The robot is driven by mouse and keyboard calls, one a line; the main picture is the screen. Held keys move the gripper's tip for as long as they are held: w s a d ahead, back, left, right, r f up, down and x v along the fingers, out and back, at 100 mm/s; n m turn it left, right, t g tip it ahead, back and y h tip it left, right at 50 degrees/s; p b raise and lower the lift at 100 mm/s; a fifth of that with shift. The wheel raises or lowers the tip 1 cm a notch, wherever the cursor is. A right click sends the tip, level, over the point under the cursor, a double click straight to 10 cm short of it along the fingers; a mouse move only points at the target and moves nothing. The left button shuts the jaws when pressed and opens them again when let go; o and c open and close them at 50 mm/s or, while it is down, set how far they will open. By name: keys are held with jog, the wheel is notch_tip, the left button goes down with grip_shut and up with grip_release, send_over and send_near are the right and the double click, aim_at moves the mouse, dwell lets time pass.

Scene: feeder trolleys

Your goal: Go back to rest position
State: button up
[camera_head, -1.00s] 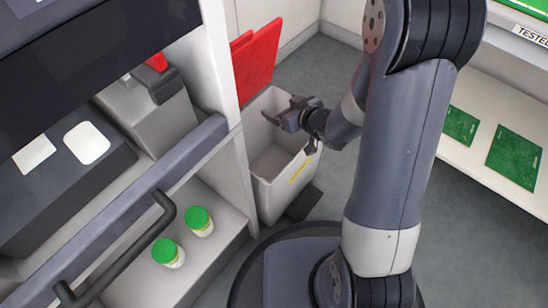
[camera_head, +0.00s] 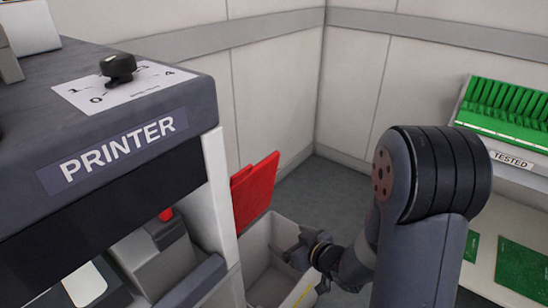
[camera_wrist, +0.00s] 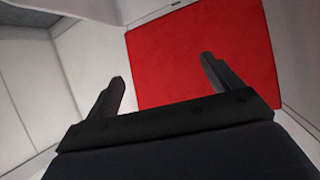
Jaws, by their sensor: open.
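My gripper (camera_head: 292,254) is over the open top of a pale bin (camera_head: 255,250) in the head view, with my arm reaching in from the right. In the wrist view my gripper (camera_wrist: 165,75) shows two dark fingers spread wide apart with nothing between them. A red panel (camera_wrist: 205,55) lies beyond the fingertips there. In the head view the red panel (camera_head: 258,190) stands tilted at the back of the bin.
A printer (camera_head: 120,150) with a dial (camera_head: 118,68) stands close on the left. A rack of green boards (camera_head: 505,105) labelled TESTED and a shelf with green boards (camera_head: 522,270) are on the right. Grey floor (camera_head: 335,190) shows between, before the pale walls.

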jog(key=b+x, duration=0.3)
jog(key=x, duration=0.6)
jog(key=shift+s+d+r+p, duration=0.1)
jog(key=shift+s+r+p, duration=0.05)
jog(key=shift+r+p, duration=1.25)
jog(key=shift+s+d+r+p, duration=0.1)
jog(key=shift+r+p, duration=1.25)
jog(key=shift+r, duration=0.05)
